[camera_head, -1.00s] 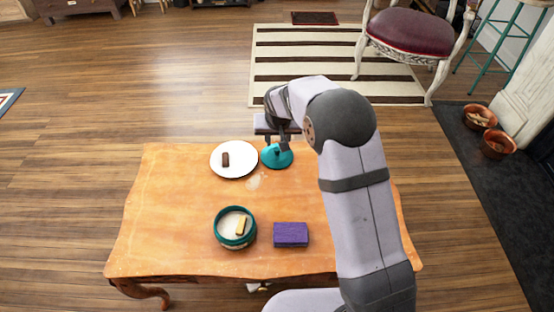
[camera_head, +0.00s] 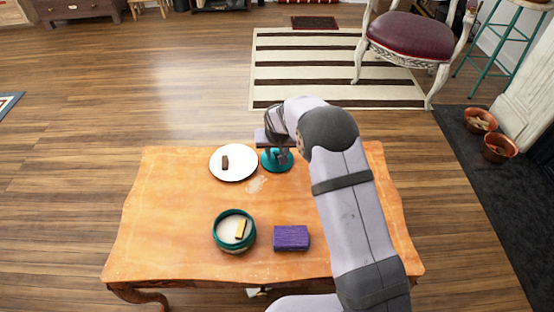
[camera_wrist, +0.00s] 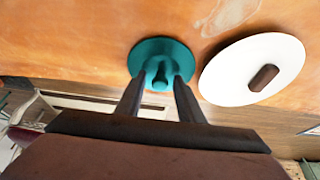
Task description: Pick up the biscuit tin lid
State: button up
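The biscuit tin lid is a round teal disc with a knob (camera_head: 268,163) lying on the wooden table, right of the white plate. It also shows in the wrist view (camera_wrist: 150,51), with its knob toward me. My gripper (camera_head: 279,155) is over the lid and partly covers it in the head view. In the wrist view my gripper's two fingers (camera_wrist: 159,88) are apart, one on each side of the knob. Whether they touch the knob is not clear. The open teal-rimmed tin (camera_head: 221,246) stands at the table's front middle with a yellowish biscuit (camera_head: 241,229) in it.
The white plate (camera_head: 233,175) with a dark brown biscuit (camera_head: 225,162) is close beside the lid. A purple sponge-like block (camera_head: 291,238) lies right of the tin. The left side of the wooden table (camera_head: 160,220) is clear.

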jog(key=shift+c, duration=0.6)
grip_shut()
